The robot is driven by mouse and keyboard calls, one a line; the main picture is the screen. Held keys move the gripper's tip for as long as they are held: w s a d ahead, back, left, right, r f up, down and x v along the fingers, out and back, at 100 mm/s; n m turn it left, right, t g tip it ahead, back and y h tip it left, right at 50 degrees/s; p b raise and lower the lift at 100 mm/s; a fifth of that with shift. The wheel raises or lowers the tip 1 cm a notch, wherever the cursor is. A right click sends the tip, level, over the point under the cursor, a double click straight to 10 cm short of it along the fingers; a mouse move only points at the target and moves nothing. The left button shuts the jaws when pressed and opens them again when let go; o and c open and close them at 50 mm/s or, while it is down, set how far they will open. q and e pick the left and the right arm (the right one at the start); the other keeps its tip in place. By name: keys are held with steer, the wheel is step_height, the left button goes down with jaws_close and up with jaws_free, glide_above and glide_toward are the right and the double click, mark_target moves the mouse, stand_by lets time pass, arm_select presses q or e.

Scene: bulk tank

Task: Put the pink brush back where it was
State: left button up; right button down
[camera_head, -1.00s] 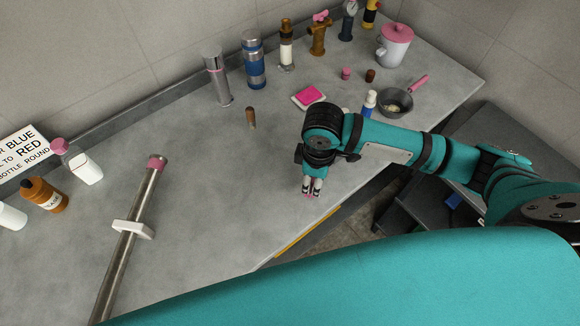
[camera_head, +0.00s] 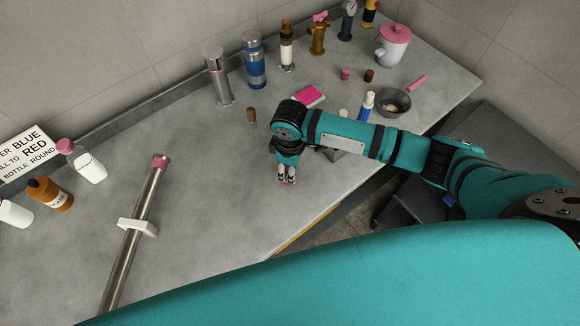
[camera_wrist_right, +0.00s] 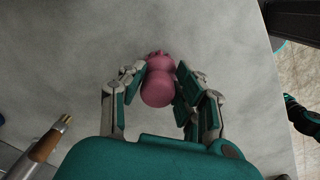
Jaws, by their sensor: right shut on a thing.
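My right gripper (camera_head: 287,181) is over the front part of the grey counter. It is shut on a rounded pink thing, taken to be the pink brush; a bit of pink shows at the fingertips in the head view (camera_head: 289,183). In the right wrist view the pink brush (camera_wrist_right: 158,82) shows as a rounded knob between the fingers of my gripper (camera_wrist_right: 160,80). Its other end is hidden, and I cannot tell whether it touches the counter. My left gripper is not in view.
A pink sponge (camera_head: 309,95), a blue-white bottle (camera_head: 366,106) and a pan (camera_head: 392,103) are behind my arm. A long metal tube (camera_head: 130,240) is at left. The counter between tube and gripper is clear.

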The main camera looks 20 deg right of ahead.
steer(key=shift+f, duration=0.1)
steer(key=c, duration=0.9)
jaws_free()
steer(key=shift+c, duration=0.2)
step_height(320, 180, up, 12)
steer(key=b, duration=0.1)
steer(key=shift+s, duration=0.1)
